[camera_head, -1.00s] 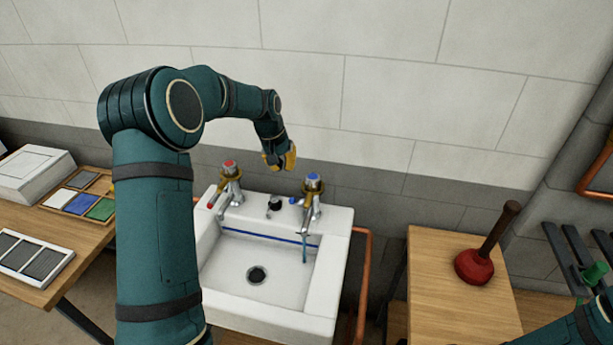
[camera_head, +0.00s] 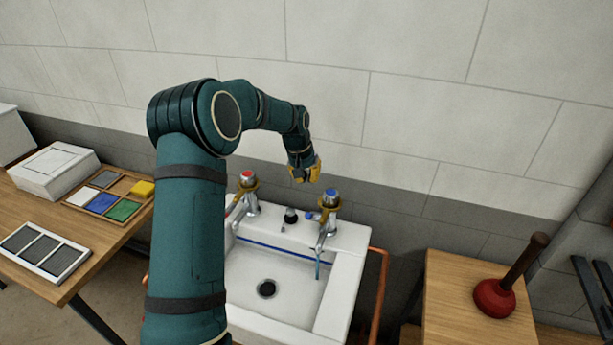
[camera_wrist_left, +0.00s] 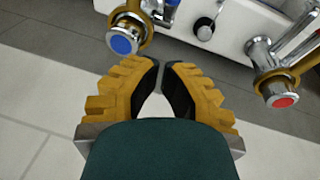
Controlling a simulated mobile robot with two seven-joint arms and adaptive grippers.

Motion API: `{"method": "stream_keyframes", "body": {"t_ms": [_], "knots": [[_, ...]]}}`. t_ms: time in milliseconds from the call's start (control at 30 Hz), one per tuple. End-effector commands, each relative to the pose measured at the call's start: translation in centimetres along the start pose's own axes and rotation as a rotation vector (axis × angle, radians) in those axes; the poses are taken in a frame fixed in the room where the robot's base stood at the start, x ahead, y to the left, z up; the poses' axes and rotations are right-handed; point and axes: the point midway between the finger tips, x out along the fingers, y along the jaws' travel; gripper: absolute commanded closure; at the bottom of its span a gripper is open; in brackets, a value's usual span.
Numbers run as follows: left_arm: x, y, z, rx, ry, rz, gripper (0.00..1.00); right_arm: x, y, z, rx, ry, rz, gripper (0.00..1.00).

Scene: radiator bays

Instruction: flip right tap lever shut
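The right tap (camera_head: 327,222) has a blue-marked cap and a small lever with a blue end (camera_head: 311,217) pointing left. A thin blue stream (camera_head: 318,268) hangs below its spout. My left gripper (camera_head: 305,180) is above and behind the sink, left of the right tap's cap and apart from it. In the left wrist view its yellow fingers (camera_wrist_left: 161,68) have their tips together with nothing between them. The blue cap (camera_wrist_left: 122,42) lies just beyond them to the left there. My right gripper is out of view.
A black knob (camera_head: 290,215) sits between the taps on the white sink (camera_head: 345,262). A plunger (camera_head: 495,297) stands on the right bench. A wall rises close behind the taps.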

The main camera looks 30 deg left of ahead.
Motion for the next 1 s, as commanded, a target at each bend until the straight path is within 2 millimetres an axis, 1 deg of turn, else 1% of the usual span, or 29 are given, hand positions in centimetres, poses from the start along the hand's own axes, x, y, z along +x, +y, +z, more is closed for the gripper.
{"method": "stream_keyframes", "body": {"t_ms": [33,100,333,433,600,733,1000], "knots": [[1.2,0.0,0.1,0.000,-0.005,0.000,1.00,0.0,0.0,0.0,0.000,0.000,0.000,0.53],[2.6,0.0,0.1,0.000,-0.004,0.000,1.00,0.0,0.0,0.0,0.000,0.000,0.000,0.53],[7.0,0.0,0.1,0.000,-0.003,0.000,1.00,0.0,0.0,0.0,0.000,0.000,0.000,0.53],[7.8,0.0,1.4,-0.001,-0.003,0.000,1.00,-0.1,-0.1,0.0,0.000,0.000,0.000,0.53],[8.9,0.0,2.5,-0.001,-0.001,0.000,1.00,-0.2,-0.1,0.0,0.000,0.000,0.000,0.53],[9.3,0.0,2.8,0.000,0.000,0.000,1.00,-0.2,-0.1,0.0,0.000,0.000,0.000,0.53],[9.3,0.0,2.8,-0.001,0.000,0.000,1.00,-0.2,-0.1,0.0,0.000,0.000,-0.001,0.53]]}}
